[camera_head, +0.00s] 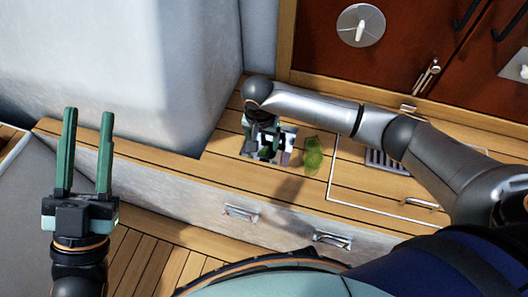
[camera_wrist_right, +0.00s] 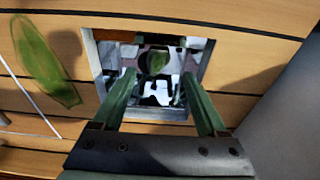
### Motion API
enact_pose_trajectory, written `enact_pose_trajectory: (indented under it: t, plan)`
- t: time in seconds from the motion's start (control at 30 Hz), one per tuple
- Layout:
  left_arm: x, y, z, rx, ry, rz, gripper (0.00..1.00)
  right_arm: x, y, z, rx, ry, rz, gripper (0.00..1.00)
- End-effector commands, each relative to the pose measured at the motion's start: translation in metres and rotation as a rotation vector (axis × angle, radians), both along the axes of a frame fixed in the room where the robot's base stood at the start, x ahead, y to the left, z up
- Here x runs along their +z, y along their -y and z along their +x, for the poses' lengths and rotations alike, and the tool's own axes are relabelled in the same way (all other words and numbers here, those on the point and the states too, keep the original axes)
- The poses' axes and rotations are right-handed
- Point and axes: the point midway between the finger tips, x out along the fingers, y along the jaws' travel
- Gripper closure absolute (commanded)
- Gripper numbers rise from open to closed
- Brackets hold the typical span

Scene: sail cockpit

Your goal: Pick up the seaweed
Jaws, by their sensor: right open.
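The seaweed (camera_head: 313,156) is a flat green leaf lying on the wooden bench, just right of my right gripper (camera_head: 262,153) in the head view. In the right wrist view the seaweed (camera_wrist_right: 45,58) lies at the upper left, outside the jaws. My right gripper (camera_wrist_right: 159,75) is open and points down over a square metal-framed panel (camera_wrist_right: 203,62). A small green patch shows within that frame between the fingers; I cannot tell whether it is a reflection or an object. My left gripper (camera_head: 88,112) is open, fingers up, empty, far left of the seaweed.
A grey padded block (camera_head: 110,70) stands left of the bench. A grated drain (camera_head: 385,160) and a hatch outline lie to the right. Red-brown cabinet doors (camera_head: 400,60) rise behind. The bench front has metal pulls (camera_head: 240,213).

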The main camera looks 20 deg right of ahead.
Motion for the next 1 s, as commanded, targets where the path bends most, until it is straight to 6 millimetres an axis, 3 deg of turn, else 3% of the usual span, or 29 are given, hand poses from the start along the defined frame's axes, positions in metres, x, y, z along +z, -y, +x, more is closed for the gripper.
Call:
enact_pose_trajectory:
  t: [0.2, 0.33, 0.67, 1.0]
  plan:
    - [0.032, 0.004, -0.029, -0.039, 0.188, 0.004, 0.61, -0.017, 0.003, -0.002, 0.000, 0.000, 0.000, 0.25]
    - [0.023, 0.005, -0.030, -0.048, 0.187, -0.002, 0.61, -0.034, 0.004, 0.000, 0.000, -0.001, -0.001, 0.25]
    - [0.024, 0.005, -0.030, -0.052, 0.187, -0.006, 0.61, -0.036, 0.004, 0.000, 0.001, 0.000, 0.000, 0.26]
    - [0.024, 0.006, -0.030, -0.052, 0.186, -0.006, 0.61, -0.036, 0.004, 0.000, 0.001, 0.000, 0.000, 0.64]
